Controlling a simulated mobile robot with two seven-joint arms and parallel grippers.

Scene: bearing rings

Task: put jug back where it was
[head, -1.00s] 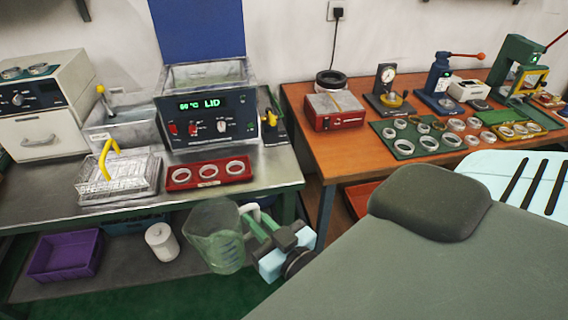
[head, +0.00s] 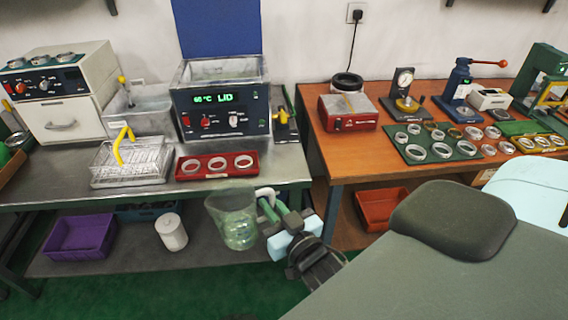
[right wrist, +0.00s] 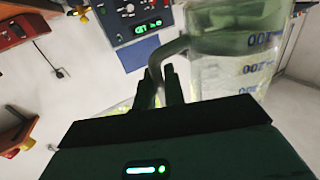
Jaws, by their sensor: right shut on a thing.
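The clear jug (head: 234,220) with a pale handle is held upright in front of the metal bench's lower shelf in the head view. My right gripper (head: 268,201) is shut on the jug's handle, to the right of its body. In the right wrist view the jug (right wrist: 232,50) shows blue markings, and the two dark fingers (right wrist: 165,85) close on its handle. The jug looks partly filled with a clear greenish liquid. My left gripper is not in view.
The metal bench (head: 50,180) carries a heated bath (head: 222,110), a wire basket (head: 130,165) and a red ring tray (head: 216,166). Below are a purple bin (head: 80,238) and a white roll (head: 171,232). The wooden bench (head: 345,165) stands right, with an orange bin (head: 382,208) under it.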

